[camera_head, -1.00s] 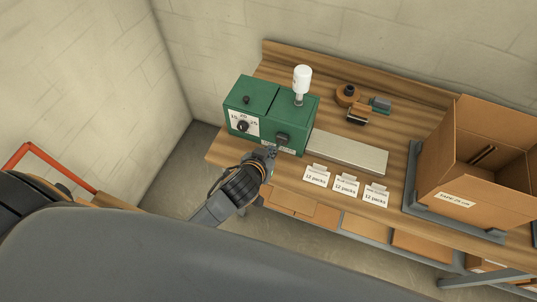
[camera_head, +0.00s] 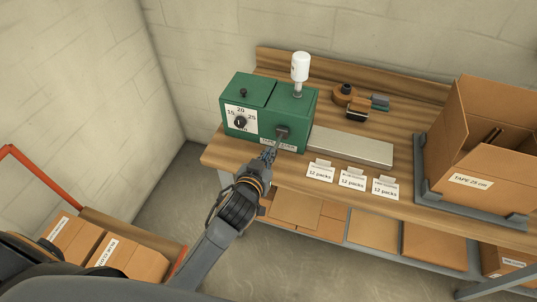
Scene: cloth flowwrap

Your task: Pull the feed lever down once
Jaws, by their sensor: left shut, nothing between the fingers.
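The green machine (camera_head: 268,108) stands at the left end of the wooden bench. A dark lever-like part (camera_head: 283,132) sticks out of the right half of its front face; I take it for the feed lever. My left gripper (camera_head: 269,152) is shut and empty, just below and in front of this part. A small gap seems to lie between them, but I cannot tell whether they touch. My right gripper is not in view.
A dial (camera_head: 240,122) with numbers is on the machine's left front. A white cylinder (camera_head: 300,67) stands on top. A metal plate (camera_head: 352,147) and several "12 packs" cards (camera_head: 352,179) lie to the right. An open carton (camera_head: 462,170) stands at the far right.

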